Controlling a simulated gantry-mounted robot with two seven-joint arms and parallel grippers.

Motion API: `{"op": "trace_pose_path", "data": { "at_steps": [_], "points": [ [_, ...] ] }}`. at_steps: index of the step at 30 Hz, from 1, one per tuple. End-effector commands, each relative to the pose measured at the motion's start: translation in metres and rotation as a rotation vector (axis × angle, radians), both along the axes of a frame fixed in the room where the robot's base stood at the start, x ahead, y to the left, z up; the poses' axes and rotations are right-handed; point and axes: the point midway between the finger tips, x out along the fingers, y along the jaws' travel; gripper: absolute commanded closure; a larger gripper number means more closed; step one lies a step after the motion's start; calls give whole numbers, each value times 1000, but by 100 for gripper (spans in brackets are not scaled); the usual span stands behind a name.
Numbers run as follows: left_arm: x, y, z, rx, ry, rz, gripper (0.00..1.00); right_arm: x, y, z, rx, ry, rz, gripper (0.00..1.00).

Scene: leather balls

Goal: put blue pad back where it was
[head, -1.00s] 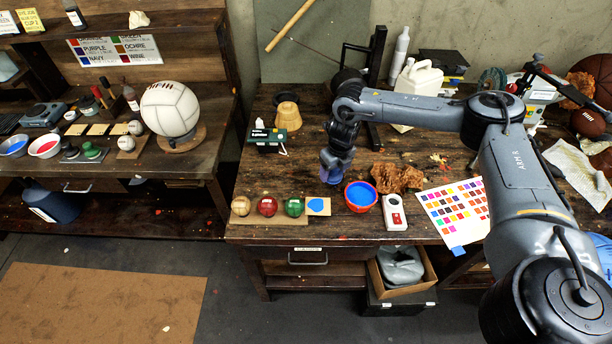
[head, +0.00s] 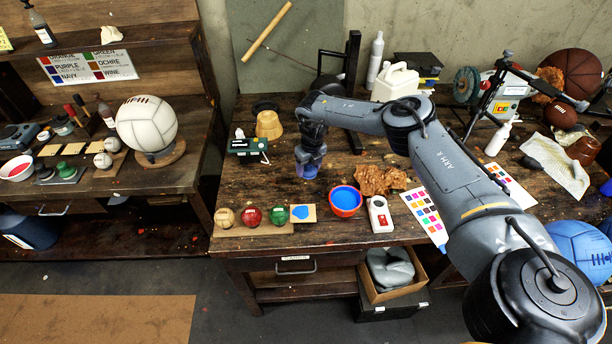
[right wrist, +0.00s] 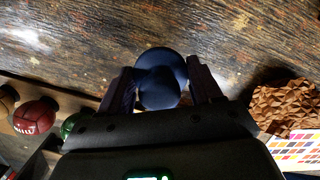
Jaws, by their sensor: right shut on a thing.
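My right gripper (head: 308,166) is over the dark wooden workbench, behind the row of small balls. It is shut on the blue pad (right wrist: 160,80), a dark blue round-knobbed piece held between the two fingers in the right wrist view. In the head view only a bit of blue shows under the gripper. I cannot tell whether the pad touches the bench. A small card with a blue paint spot (head: 303,211) lies at the right end of the ball row. A red bowl of blue paint (head: 345,201) stands right of it. My left gripper is not in view.
Brown, red (head: 251,216) and green balls sit on a board at the bench's front. A brown crumpled lump (head: 383,180), a white device (head: 380,214) and a colour chart (head: 424,215) lie to the right. Green and red pads (head: 66,170) stand on the left shelf.

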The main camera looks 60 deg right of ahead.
Motion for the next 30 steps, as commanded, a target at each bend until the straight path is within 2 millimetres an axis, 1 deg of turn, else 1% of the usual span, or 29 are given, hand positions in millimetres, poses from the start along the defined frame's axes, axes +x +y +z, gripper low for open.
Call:
{"op": "trace_pose_path", "data": {
  "at_steps": [1, 4, 11, 14, 18, 21, 30],
  "points": [
    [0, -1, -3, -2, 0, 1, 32, 5, -1, -4, -1, 0, 0, 60],
    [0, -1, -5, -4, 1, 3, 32, 10, -2, -6, -1, 0, 0, 60],
    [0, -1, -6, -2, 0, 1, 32, 13, -3, -10, 0, -1, 0, 60],
    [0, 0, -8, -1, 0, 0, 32, 13, -3, -19, -1, -1, 1, 60],
    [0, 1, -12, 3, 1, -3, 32, 13, -3, -38, -1, 0, 1, 60],
    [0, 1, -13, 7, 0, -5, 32, 13, -3, -47, -1, 0, 1, 60],
    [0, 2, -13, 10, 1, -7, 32, 13, -3, -48, 0, -2, 0, 60]
  ]
}}
